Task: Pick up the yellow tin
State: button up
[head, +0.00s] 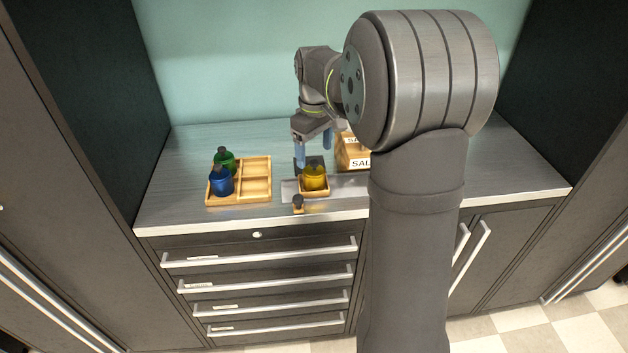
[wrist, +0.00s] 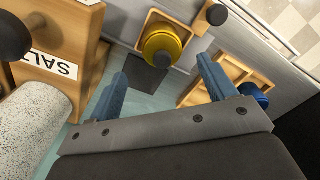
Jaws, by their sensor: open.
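The yellow tin (head: 315,178) stands in a small wooden tray (head: 325,190) near the front of the counter. In the wrist view the yellow tin (wrist: 162,46) shows beyond the fingertips, in the gap between them, in its small wooden tray (wrist: 147,22). My gripper (head: 313,150) is open, with blue fingers pointing down, above and slightly behind the tin. It also shows in the wrist view (wrist: 160,75) with its fingers wide apart and nothing between them. The tin and the fingers look apart.
A divided wooden tray (head: 257,188) on the left holds a blue tin (head: 221,181) and a green tin (head: 225,160). A wooden box marked SALT (wrist: 65,45) stands close to the gripper. A small dark-knobbed object (head: 298,203) sits at the counter's front edge.

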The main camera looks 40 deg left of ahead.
aim_at(314, 162)
jog(key=shift+s+f, duration=0.15)
jog(key=shift+f, duration=2.95)
jog(key=shift+c, duration=0.3)
jog(key=c, duration=1.1)
jog(key=shift+c, duration=0.2)
jog(key=shift+r, duration=0.1)
